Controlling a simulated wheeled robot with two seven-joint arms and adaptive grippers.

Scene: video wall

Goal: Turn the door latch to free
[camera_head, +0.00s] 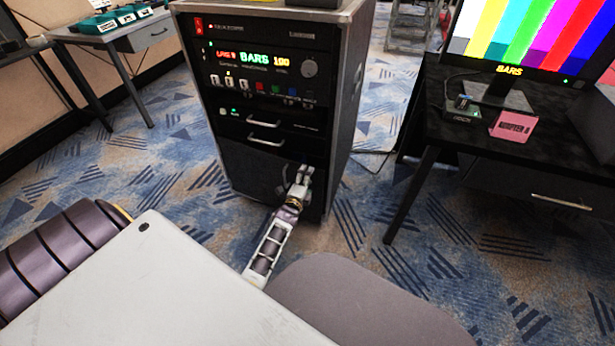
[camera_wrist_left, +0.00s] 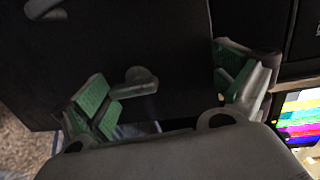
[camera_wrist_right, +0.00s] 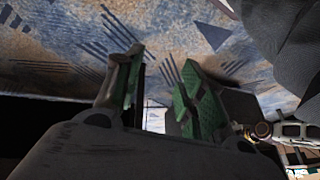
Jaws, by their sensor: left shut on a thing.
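The rack cabinet (camera_head: 345,95) stands in the head view, with a dark door (camera_head: 250,175) in its lower part. My left gripper (camera_head: 300,178) is at the right side of this door and hides the latch there. In the left wrist view, the silver door latch (camera_wrist_left: 138,82) sticks out from the dark door between the fingers of my left gripper (camera_wrist_left: 168,82). The left finger pads are close beside the latch lever; the exact contact is hard to see. My right gripper (camera_wrist_right: 160,78) is open and empty above the carpet in the right wrist view.
A black desk (camera_head: 440,85) with a colour-bar monitor (camera_head: 530,40) and a pink box (camera_head: 510,126) stands right of the cabinet. A table (camera_head: 140,35) with green devices stands at the back left. Patterned carpet (camera_head: 120,180) lies free on the left.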

